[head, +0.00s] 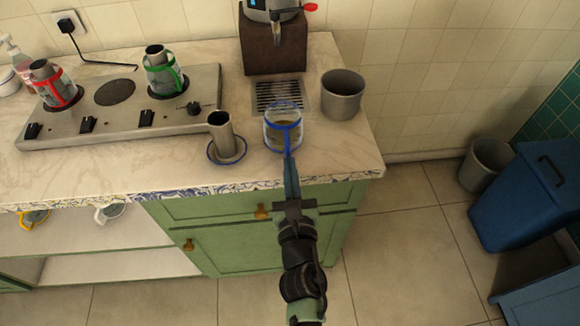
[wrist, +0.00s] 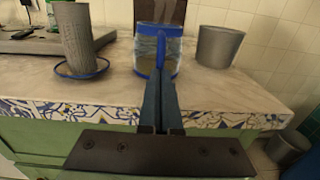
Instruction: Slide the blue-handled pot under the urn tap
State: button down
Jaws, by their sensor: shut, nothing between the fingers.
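The blue-handled pot (head: 283,137), clear with a blue band and some brownish content, stands upright on the counter at the near edge of the drip grille (head: 268,92). The urn (head: 272,48) stands on a brown block behind the grille, with its tap (head: 277,36) pointing forward above it. My gripper (head: 289,158) is shut and empty, its fingertips at the near, handle side of the pot. In the wrist view the pot (wrist: 172,52) is straight ahead of the fingertips (wrist: 158,75). They overlap its handle, and I cannot tell whether they touch it.
A grey bin-like container (head: 343,97) stands right of the grille. A metal cylinder (head: 224,137) stands on a blue-rimmed saucer (head: 240,153) to the left. The stove (head: 120,125) holds a red-handled pot (head: 62,94) and a green-handled pot (head: 166,80). The counter's front edge is close.

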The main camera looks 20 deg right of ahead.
aim_at(287, 146)
jog(key=b+x, duration=0.1)
jog(key=x, duration=0.5)
jog(key=shift+w+d, duration=0.15)
jog(key=shift+w, duration=0.15)
jog(key=shift+s, duration=0.1)
